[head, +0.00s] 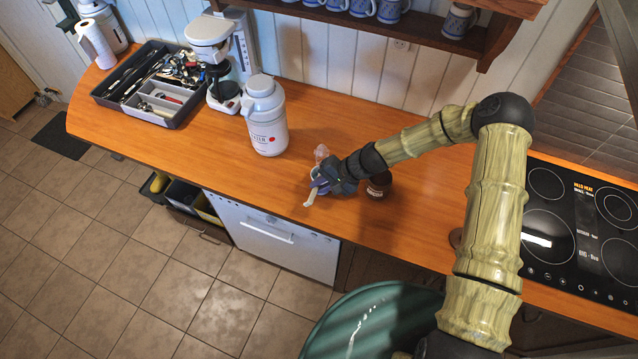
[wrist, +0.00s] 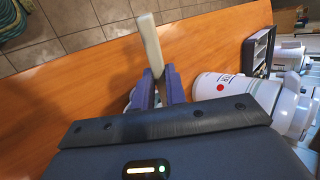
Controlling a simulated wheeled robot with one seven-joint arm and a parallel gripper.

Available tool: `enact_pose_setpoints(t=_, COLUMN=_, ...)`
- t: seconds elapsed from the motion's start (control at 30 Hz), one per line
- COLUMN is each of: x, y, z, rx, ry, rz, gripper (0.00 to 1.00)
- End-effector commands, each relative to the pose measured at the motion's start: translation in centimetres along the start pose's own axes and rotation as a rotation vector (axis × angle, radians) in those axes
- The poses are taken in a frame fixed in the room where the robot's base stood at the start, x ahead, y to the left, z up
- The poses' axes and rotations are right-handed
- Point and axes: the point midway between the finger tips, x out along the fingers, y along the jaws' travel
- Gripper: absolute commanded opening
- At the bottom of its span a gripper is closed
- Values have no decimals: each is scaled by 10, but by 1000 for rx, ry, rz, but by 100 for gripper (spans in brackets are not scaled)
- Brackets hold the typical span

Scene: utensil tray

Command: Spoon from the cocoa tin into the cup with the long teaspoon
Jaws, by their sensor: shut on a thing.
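My gripper (head: 321,184) is over the front half of the wooden counter, its blue-violet fingers (wrist: 156,87) shut on a pale, slim handle (wrist: 150,45), which looks like the long teaspoon's. In the head view the handle (head: 310,198) sticks out toward the counter's front edge. The spoon's bowl is hidden. A dark brown jar (head: 379,184), likely the cocoa tin, stands just right of my gripper, partly covered by my arm. A small pinkish, see-through thing (head: 321,153) shows behind my gripper; I cannot tell whether it is the cup.
A white vacuum jug (head: 268,125) stands left of my gripper; it is on the right in the wrist view (wrist: 225,88). A coffee machine (head: 212,50) and a grey utensil tray (head: 178,119) are further left. Mugs (head: 390,10) sit on the shelf. A hob (head: 575,225) lies right.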

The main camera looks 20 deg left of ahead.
Motion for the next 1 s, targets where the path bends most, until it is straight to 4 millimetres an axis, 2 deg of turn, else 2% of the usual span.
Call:
enact_pose_setpoints(t=0.03, x=3, y=5, z=-1, rx=12, ry=-4, rz=-31, gripper=0)
enact_pose_setpoints(t=0.6, x=1, y=13, z=-3, rx=86, ry=-50, rz=-432, gripper=0)
enact_pose_setpoints(t=1.0, x=-1, y=15, z=-3, rx=121, ry=-74, rz=-621, gripper=0)
